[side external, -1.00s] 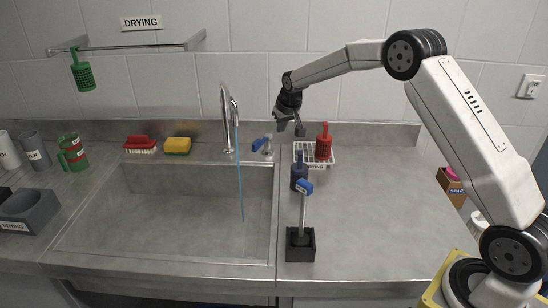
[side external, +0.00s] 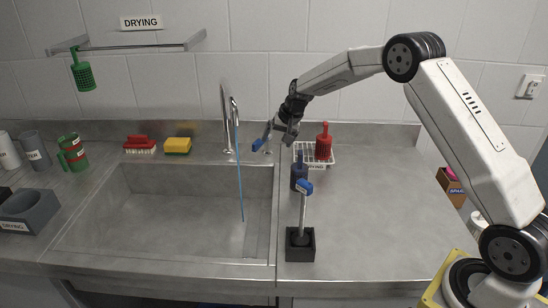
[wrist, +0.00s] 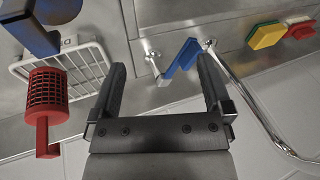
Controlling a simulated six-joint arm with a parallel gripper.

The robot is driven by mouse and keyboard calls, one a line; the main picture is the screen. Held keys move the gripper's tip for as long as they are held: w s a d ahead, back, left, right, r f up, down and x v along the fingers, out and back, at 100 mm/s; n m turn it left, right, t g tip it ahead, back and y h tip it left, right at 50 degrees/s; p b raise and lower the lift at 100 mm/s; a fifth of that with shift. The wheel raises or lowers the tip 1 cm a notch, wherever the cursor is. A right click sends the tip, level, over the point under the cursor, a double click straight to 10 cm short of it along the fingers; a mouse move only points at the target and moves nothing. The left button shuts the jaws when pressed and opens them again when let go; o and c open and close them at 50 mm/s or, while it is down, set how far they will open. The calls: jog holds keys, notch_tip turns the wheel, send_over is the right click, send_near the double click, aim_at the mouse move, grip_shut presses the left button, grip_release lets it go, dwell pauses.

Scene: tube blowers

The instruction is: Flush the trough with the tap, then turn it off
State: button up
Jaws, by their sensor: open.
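The chrome tap (side external: 230,122) stands behind the sink trough (side external: 165,210), and a thin blue stream (side external: 239,180) runs from its spout into the trough. The tap's blue lever (side external: 258,145) is just right of the tap; in the wrist view the lever (wrist: 181,62) lies beyond my fingertips, angled up to the right. My gripper (side external: 278,136) is open and close to the lever at its right. In the wrist view my gripper (wrist: 158,72) has its fingers spread with nothing between them, and the lever's base lies ahead of the gap.
A white rack (side external: 300,147) with a red basket tool (side external: 323,145) stands right of the lever. A red brush (side external: 139,144) and yellow sponge (side external: 177,145) lie left of the tap.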

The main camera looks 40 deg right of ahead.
aim_at(257, 141)
jog(key=m+t+y, duration=0.1)
jog(key=m+t, duration=0.1)
jog(key=m, duration=0.6)
jog(key=w+d+f+m+t+y, duration=0.1)
jog(key=m+t, duration=0.2)
jog(key=m, duration=0.5)
jog(key=w+f+m+t+y, duration=0.1)
jog(key=m+t, duration=0.2)
jog(key=m, duration=0.5)
jog(key=shift+w+d+y, duration=0.2)
jog(key=shift+d+y, duration=0.1)
jog(key=shift+d, duration=0.05)
jog(key=shift+w, duration=0.1)
jog(key=shift+x, duration=3.8)
jog(key=shift+a, duration=0.1)
jog(key=shift+r, duration=0.1)
grip_shut()
